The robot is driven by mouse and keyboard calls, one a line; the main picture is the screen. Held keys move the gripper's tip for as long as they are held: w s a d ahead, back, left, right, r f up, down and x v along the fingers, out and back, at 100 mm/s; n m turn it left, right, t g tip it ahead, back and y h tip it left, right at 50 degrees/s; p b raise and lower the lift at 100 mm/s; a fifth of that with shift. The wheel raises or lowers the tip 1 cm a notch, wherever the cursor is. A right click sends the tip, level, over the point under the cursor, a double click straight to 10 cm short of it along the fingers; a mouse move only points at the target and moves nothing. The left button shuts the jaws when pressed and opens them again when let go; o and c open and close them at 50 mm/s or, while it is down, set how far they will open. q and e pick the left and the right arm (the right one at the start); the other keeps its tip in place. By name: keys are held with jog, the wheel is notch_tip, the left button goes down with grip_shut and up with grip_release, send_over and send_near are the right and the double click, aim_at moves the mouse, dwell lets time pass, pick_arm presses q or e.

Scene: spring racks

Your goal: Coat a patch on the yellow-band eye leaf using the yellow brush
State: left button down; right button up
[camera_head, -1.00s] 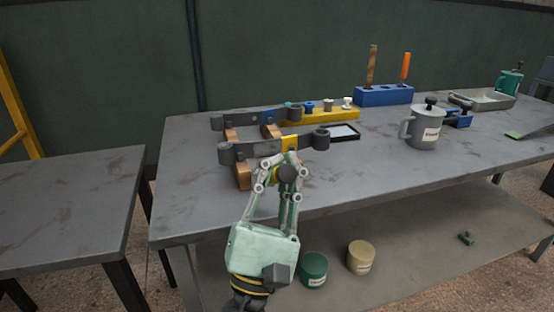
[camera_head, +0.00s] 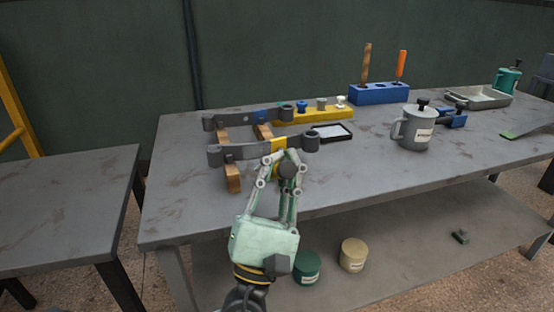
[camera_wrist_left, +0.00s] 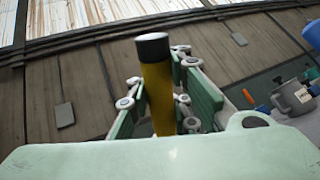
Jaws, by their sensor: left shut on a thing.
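The yellow-band eye leaf (camera_head: 240,154) is a dark grey spring leaf lying across wooden blocks on the table. Its yellow band (camera_head: 279,145) is right of its middle, and a rolled eye (camera_head: 310,143) is at its right end. My left gripper (camera_head: 285,165) is in front of the band, partly overlapping the leaf's near edge. It is shut on the yellow brush, whose yellow handle with a black end (camera_wrist_left: 157,85) stands between the fingers in the wrist view. The bristles are hidden, so I cannot tell whether they touch the leaf. My right gripper is not in view.
A blue-band leaf (camera_head: 235,120) lies behind. A yellow rack (camera_head: 325,114), black-rimmed tray (camera_head: 345,127), blue block with two upright tools (camera_head: 378,96) and grey pot (camera_head: 414,133) stand farther back and right. The table's front right is clear.

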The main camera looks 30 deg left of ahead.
pick_arm(q)
jog(key=w+a, duration=0.2)
jog(key=w, duration=0.1)
jog(key=shift+w+a, duration=0.2)
jog(key=shift+a, duration=0.2)
jog(key=shift+w+a+r, duration=0.1)
jog(key=shift+w+a, duration=0.55)
jog(key=shift+a, duration=0.2)
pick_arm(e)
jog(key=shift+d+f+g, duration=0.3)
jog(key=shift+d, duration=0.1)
